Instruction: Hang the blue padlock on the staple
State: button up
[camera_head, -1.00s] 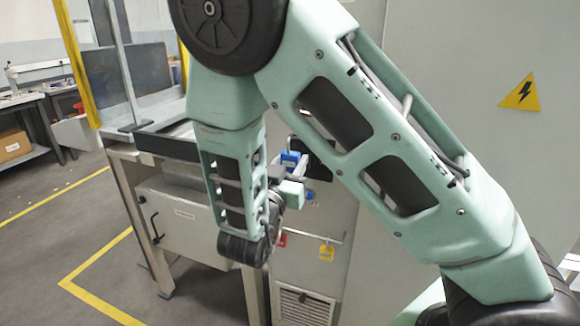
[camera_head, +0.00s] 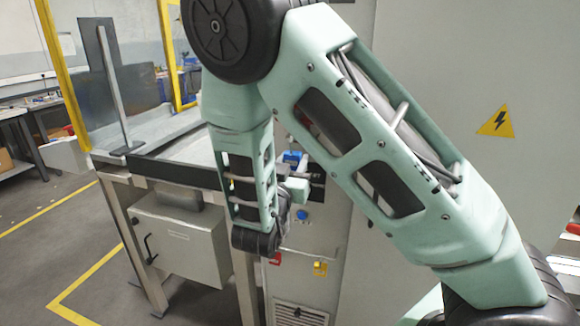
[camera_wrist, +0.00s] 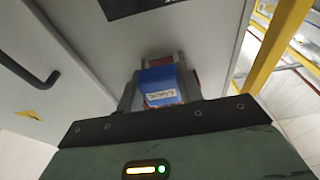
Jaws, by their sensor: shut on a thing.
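The blue padlock (camera_wrist: 160,84) is between the two fingers of my gripper (camera_wrist: 160,92) in the wrist view, with a pale label on its face. My gripper is shut on it. In the head view the padlock (camera_head: 293,158) shows as a small blue shape just beyond my gripper (camera_head: 298,172), in front of the grey cabinet. A reddish part shows behind the padlock in the wrist view; I cannot tell what it is. I cannot make out the staple in either view, and the padlock's shackle is hidden.
A rail on the cabinet carries a red padlock (camera_head: 275,258) and a yellow padlock (camera_head: 320,268). A round blue button (camera_head: 302,215) sits above it. A bench with a grey box (camera_head: 180,240) stands left of my arm. A black handle (camera_wrist: 32,72) is on the cabinet door.

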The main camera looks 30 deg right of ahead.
jog(key=shift+w+d+f+b, duration=0.25)
jog(key=shift+w+d, duration=0.3)
jog(key=shift+d, duration=0.15)
jog(key=shift+w+d+f+b, duration=0.15)
jog(key=shift+w+d+f, duration=0.15)
jog(key=shift+w+d, duration=0.35)
jog(key=shift+w+d+f+b, duration=0.25)
jog(key=shift+w+d, duration=0.2)
jog(key=shift+d, duration=0.35)
jog(key=o, duration=1.1)
